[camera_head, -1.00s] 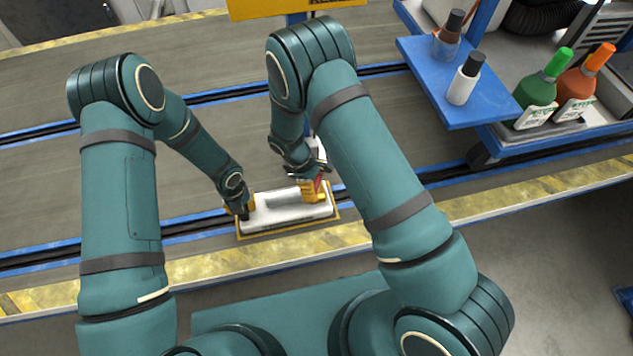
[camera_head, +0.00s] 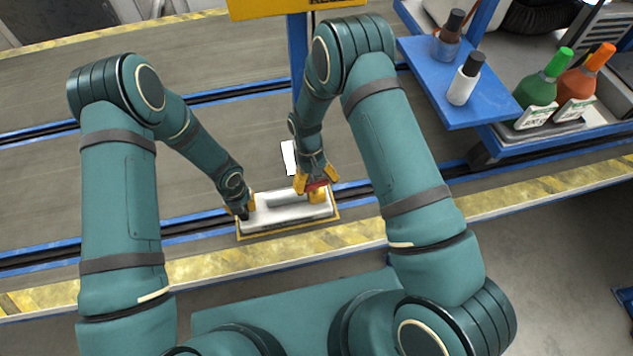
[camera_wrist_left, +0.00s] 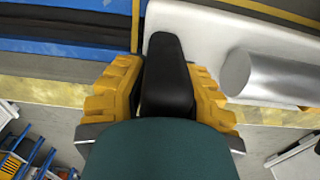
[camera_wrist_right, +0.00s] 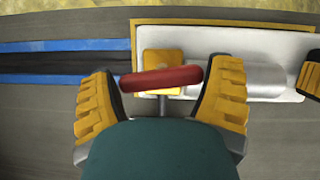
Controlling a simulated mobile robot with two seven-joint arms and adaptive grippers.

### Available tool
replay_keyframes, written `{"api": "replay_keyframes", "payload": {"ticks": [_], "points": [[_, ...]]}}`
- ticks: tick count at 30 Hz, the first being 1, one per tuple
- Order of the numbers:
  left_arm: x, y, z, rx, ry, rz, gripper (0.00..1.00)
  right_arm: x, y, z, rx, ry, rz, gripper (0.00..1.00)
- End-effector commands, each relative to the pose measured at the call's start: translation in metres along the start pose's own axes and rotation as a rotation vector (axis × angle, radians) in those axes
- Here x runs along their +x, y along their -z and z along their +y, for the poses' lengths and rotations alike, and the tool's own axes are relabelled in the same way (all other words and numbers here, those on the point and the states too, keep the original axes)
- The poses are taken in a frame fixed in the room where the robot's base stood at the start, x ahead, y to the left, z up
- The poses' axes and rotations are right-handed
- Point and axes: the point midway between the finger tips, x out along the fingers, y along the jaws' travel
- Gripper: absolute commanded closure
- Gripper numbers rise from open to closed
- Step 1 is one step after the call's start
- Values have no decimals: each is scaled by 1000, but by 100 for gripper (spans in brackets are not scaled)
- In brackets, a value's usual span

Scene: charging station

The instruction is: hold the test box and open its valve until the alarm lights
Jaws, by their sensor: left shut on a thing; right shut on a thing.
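The test box (camera_head: 285,215) is a silver-white block with a raised cylinder (camera_wrist_right: 268,78), on a yellow-edged plate in front of my arms. My left gripper (camera_head: 244,209) is shut on the black handle (camera_wrist_left: 167,70) at its left end. My right gripper (camera_head: 316,185) is at the right end, shut on the red valve handle (camera_wrist_right: 162,79); in the right wrist view its fingers are at the handle's two ends. The valve stem stands on a yellow block (camera_wrist_right: 163,62). I cannot make out an alarm light.
A blue post (camera_head: 297,60) with a yellow panel (camera_head: 290,9) stands behind the box. A small white plate (camera_head: 289,158) is near my right wrist. A blue shelf (camera_head: 440,95) with bottles is at the back right. The grey floor on the left is clear.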

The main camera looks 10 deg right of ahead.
Motion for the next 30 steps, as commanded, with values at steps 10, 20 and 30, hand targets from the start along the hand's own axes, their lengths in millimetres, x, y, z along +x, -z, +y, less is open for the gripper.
{"api": "replay_keyframes", "payload": {"ticks": [10,20,30], "points": [[1,1,0,0,0,2,100,1,0,0,136,56,0,55],[1,1,0,0,-1,2,100,1,0,0,161,66,-1,55],[1,1,0,0,-1,2,100,1,0,0,160,66,-1,0]]}}
